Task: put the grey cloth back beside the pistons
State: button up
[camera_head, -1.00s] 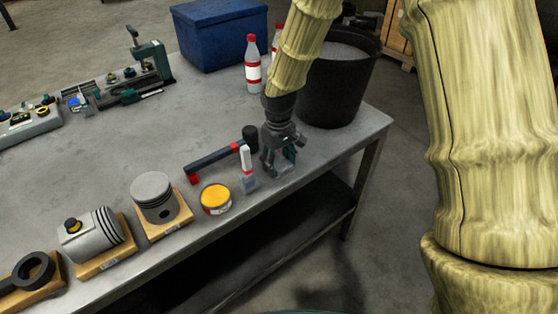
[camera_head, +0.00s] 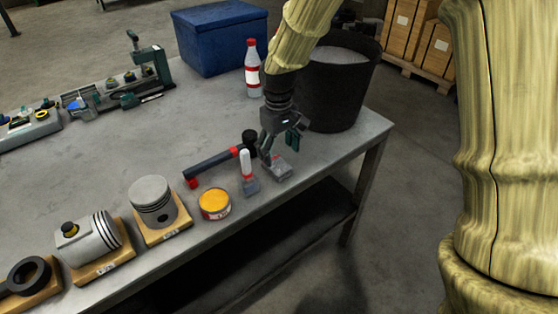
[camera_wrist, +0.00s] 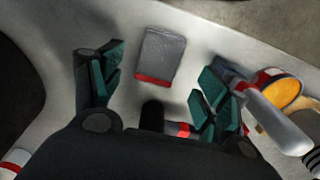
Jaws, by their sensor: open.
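The grey cloth (camera_head: 281,171) is a small folded pad lying on the bench top near its front edge. In the wrist view the cloth (camera_wrist: 161,54) shows a red band along its near edge. My gripper (camera_head: 280,147) is open and empty just above the cloth. In the wrist view its green-padded fingers (camera_wrist: 160,86) are spread wide, with the cloth beyond and between them. Two pistons, one upright (camera_head: 152,200) and one on its side (camera_head: 88,240), rest on wooden blocks at the front left.
A white-handled brush (camera_head: 247,172), a yellow-topped tin (camera_head: 215,203) and a black-and-red tool (camera_head: 215,162) lie between the cloth and the pistons. A black bucket (camera_head: 335,95), red-capped bottle (camera_head: 253,70) and blue box (camera_head: 220,40) stand behind. The bench middle is clear.

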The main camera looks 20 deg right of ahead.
aim_at(279, 166)
jog(key=shift+r+b, duration=0.35)
jog(key=shift+r, duration=2.55)
